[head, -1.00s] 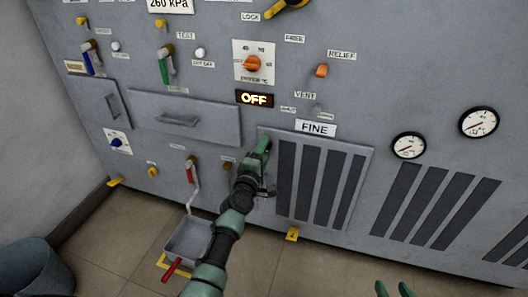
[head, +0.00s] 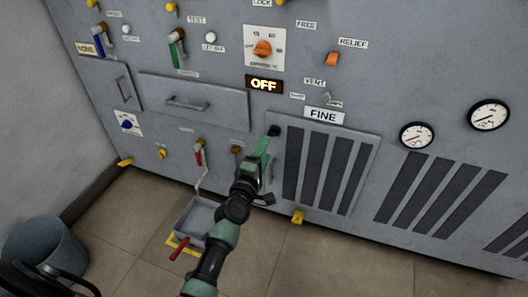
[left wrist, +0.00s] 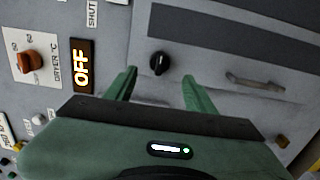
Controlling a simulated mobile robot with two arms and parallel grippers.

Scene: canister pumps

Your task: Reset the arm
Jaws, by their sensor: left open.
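My left gripper (head: 262,150) is in front of the machine's grey front in the head view, near the upper left corner of the slatted FINE panel (head: 325,165). Its green fingers are open and empty in the left wrist view (left wrist: 159,84). A black round knob (head: 274,131) on the panel's corner sits just beyond the fingertips; in the left wrist view the knob (left wrist: 159,63) shows in the gap between them, apart from both. My right gripper is not in view.
A lit OFF sign (head: 264,85) and an orange dial (head: 262,48) are above. A grey tray (head: 197,217) and a red-handled lever (head: 198,152) are left of my arm. A bucket (head: 45,245) stands at lower left. Floor at lower right is clear.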

